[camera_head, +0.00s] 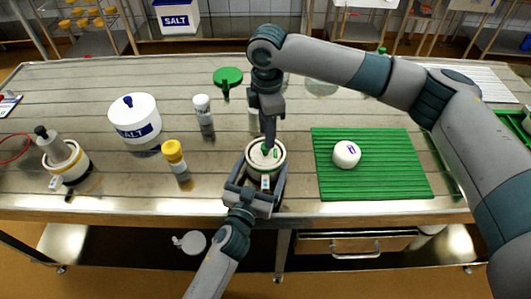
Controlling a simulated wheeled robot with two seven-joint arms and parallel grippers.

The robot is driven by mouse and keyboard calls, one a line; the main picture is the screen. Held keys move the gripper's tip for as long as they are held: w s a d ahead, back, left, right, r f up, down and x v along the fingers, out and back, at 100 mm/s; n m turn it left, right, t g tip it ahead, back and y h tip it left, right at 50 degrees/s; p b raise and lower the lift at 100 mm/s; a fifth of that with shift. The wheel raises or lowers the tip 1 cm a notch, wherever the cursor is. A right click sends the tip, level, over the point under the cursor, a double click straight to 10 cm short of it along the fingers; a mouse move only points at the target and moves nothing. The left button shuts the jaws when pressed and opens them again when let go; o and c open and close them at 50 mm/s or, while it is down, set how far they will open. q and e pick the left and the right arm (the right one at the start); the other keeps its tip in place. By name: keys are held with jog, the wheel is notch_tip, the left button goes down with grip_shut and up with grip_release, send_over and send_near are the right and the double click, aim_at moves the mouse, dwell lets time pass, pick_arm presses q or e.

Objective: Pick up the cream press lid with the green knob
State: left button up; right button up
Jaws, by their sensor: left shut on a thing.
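A cream round mould (250,152) stands near the front edge of the table, left of the green mat. My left gripper (263,175) reaches it from the front, with its fingers around its sides, and is shut on it. A pale press lid (257,155) shows inside the mould's rim, with bits of green at its middle that look like its knob. My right gripper (268,148) points straight down over the lid, its tips at the green knob. The fingers hide most of the knob, so I cannot tell whether they grip it.
A white cheese (346,154) sits on the ribbed green mat (400,180) at right. A salt tub (135,117), a white-capped shaker (202,104), a yellow-capped shaker (174,153) and another mould (70,163) stand at left.

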aim_at(265, 151)
jog(key=shift+s+f, duration=0.1)
jog(key=shift+f, duration=2.35)
jog(key=shift+a, duration=0.1)
grip_shut()
